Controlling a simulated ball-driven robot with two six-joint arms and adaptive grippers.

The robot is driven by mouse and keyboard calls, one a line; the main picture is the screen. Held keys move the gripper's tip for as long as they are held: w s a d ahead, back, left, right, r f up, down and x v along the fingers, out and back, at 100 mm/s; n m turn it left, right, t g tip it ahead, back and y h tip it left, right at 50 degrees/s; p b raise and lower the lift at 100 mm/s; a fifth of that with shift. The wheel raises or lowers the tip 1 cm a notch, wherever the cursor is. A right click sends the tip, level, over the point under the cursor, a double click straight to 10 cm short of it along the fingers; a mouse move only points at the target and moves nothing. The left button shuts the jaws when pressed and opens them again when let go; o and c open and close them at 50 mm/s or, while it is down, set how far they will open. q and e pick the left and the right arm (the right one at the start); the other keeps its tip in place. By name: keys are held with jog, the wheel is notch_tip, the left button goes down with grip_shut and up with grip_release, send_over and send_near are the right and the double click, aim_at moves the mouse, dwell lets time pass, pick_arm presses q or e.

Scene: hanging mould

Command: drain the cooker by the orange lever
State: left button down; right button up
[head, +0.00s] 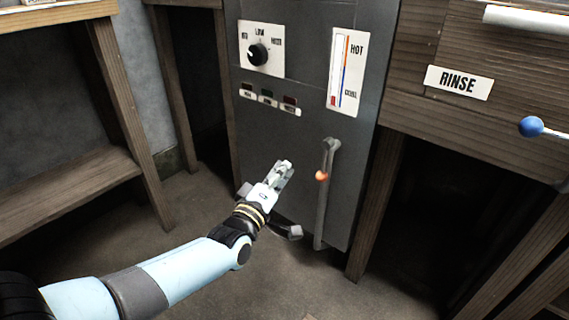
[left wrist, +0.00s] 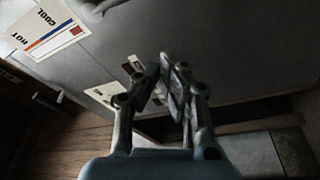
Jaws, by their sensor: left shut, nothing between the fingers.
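The cooker (head: 300,130) is a tall dark grey metal cabinet in the middle of the head view. A grey drain pipe (head: 322,215) runs down its lower right front. The orange lever (head: 321,176) shows as a small orange knob on this pipe. My left gripper (head: 284,166) is shut and empty in front of the cooker, a little left of the orange knob and apart from it. In the left wrist view my left gripper (left wrist: 166,62) has its fingertips together before the cooker's face (left wrist: 220,45). I cannot make out the orange lever there. My right gripper is not in view.
The cooker carries a black dial (head: 257,54), small coloured indicators (head: 268,96) and a hot-cool gauge (head: 344,70). A wooden bench (head: 70,190) stands at left. At right are a RINSE sign (head: 458,82) and a blue knob (head: 530,126). The floor before the cooker looks clear.

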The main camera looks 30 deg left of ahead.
pick_arm(q)
jog(key=s+d+p, duration=0.2)
jog(key=s, duration=0.6)
jog(key=shift+s+f, duration=0.25)
jog(key=shift+f, duration=0.2)
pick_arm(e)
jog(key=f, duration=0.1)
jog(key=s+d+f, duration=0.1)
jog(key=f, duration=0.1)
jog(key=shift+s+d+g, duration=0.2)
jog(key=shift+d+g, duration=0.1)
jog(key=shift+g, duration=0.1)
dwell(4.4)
